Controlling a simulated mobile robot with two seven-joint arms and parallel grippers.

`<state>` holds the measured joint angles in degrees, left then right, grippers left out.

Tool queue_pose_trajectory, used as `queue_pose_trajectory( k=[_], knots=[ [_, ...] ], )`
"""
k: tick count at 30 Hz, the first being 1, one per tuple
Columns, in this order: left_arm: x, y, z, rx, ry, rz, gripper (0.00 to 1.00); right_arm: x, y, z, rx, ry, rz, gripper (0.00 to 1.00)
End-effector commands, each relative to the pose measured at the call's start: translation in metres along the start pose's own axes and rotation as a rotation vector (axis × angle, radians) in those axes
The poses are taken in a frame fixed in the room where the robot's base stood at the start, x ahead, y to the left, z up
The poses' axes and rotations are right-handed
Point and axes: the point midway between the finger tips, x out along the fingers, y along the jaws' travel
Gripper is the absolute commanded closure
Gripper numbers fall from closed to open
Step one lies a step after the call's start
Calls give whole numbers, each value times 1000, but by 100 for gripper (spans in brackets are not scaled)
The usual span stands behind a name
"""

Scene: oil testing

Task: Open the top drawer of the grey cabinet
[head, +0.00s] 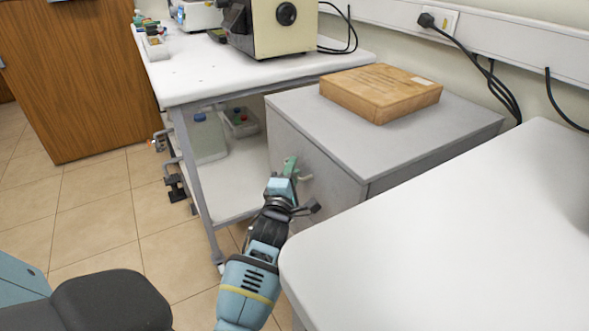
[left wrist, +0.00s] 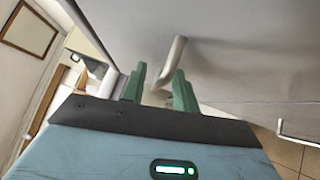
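The grey cabinet (head: 300,148) stands between the white lab bench and a white table. Its front faces left in the head view, and the top drawer looks shut. My left gripper (head: 291,167) is at the upper part of that front, partly covering the pale drawer handle (head: 305,178). In the left wrist view, the green fingers of my left gripper (left wrist: 158,88) are apart. The handle (left wrist: 174,60) shows just beyond and between the fingertips; I cannot tell if they touch it. A second handle (left wrist: 297,138) shows at the right edge. My right gripper is not in view.
The white table (head: 450,245) is close to the right of my left arm. The white bench (head: 215,75) holds a cream instrument (head: 283,28). Tiled floor (head: 100,210) is open at the left.

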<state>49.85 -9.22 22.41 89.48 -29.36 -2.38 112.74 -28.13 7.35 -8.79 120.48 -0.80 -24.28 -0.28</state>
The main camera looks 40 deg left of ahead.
Motion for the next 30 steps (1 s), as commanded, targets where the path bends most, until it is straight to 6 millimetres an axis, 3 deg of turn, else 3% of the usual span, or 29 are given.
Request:
queue_pose_trajectory(
  k=[6, 14, 25, 30],
  knots=[
    [0, 0, 0, 0, 0, 0, 70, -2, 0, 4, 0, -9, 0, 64],
    [0, 0, 0, 0, 0, 0, 100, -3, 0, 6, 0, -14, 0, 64],
    [-1, 1, -1, 0, 0, 0, 100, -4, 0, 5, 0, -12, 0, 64],
    [-10, 5, -11, 2, 1, -1, 100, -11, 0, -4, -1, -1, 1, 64]
  ],
)
